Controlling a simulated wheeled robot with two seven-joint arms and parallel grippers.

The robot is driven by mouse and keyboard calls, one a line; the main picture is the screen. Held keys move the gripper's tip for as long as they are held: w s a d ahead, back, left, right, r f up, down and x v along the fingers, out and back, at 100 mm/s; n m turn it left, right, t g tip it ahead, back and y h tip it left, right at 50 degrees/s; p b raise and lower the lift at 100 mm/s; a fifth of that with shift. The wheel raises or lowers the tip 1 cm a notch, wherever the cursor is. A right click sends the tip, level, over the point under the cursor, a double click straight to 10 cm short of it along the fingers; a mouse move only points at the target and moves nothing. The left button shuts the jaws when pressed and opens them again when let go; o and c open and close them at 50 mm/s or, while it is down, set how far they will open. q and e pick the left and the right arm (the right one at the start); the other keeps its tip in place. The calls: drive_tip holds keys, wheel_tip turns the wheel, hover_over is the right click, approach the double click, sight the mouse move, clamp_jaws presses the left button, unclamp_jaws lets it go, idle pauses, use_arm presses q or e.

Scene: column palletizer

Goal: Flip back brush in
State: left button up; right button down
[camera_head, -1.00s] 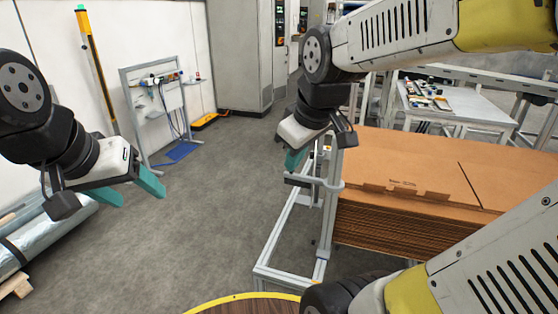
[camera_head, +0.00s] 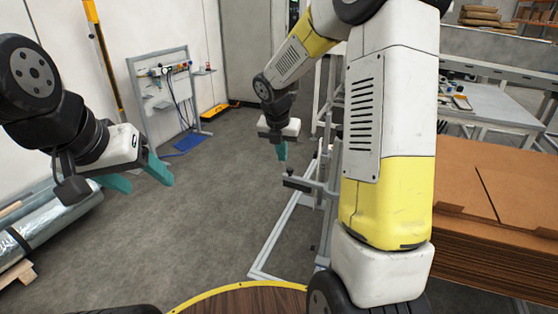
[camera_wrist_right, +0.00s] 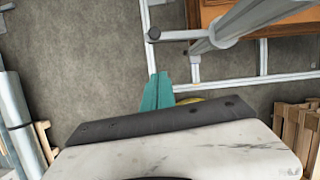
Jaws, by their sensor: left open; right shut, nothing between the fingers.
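My right gripper (camera_head: 281,154) is shut and empty, pointing down beside the grey metal frame (camera_head: 270,240). Its teal fingers also show together in the right wrist view (camera_wrist_right: 157,90). A grey bar with a dark end (camera_head: 296,183) sticks out from the frame's upright just below and right of the fingers. The same bar (camera_wrist_right: 175,35) shows ahead of the fingertips in the right wrist view, apart from them. I cannot make out bristles, so I cannot tell whether this is the back brush. My left gripper (camera_head: 142,177) is open and empty at the left, above the floor.
A stack of brown cardboard sheets (camera_head: 490,190) stands right of the frame. A foil-wrapped roll (camera_head: 50,225) lies at the left. A tool stand (camera_head: 165,95) is at the wall. The floor between is clear. My right arm covers the centre right.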

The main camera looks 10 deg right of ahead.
sight(288, 168)
drive_tip(key=shift+f, duration=0.1)
drive_tip(key=shift+w+d+f, duration=0.55)
drive_tip(key=shift+w+f, duration=0.5)
drive_tip(key=shift+f, duration=0.6)
drive_tip(key=shift+w+d+f, duration=0.6)
drive_tip(key=shift+w+f, duration=0.4)
drive_tip(key=shift+f, duration=0.65)
drive_tip(key=shift+w+d+f, duration=0.55)
drive_tip(key=shift+w+f, duration=0.5)
drive_tip(key=shift+f, duration=0.6)
drive_tip(key=shift+w, duration=0.1)
